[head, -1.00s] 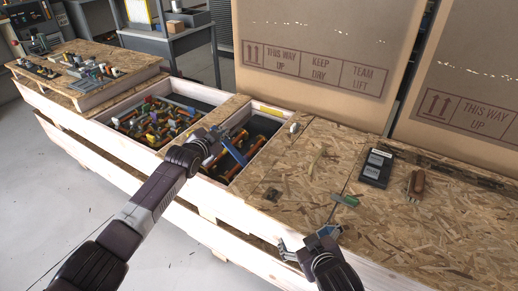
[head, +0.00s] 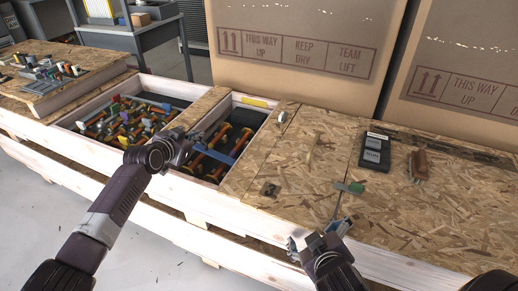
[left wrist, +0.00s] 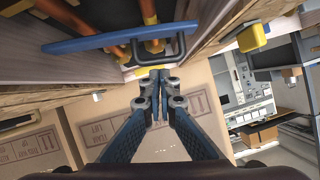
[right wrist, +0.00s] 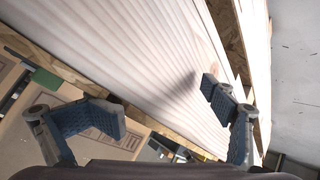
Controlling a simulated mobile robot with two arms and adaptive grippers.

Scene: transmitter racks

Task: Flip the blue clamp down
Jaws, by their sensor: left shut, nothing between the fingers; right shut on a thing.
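The blue clamp (head: 222,156) is a flat blue bar at the narrow right compartment of the crate, above orange and yellow parts. In the left wrist view the blue clamp (left wrist: 110,38) spans the upper left, with a dark loop handle (left wrist: 178,50) at its right end. My left gripper (left wrist: 158,88) is shut and empty, its tips just below that handle in the picture; whether they touch is unclear.
A wider compartment (head: 120,125) full of loose parts lies left. A black device (head: 375,152), a brown-handled tool (head: 419,167) and a green-ended piece (head: 352,188) lie on the board right. Large cardboard boxes (head: 300,45) stand behind.

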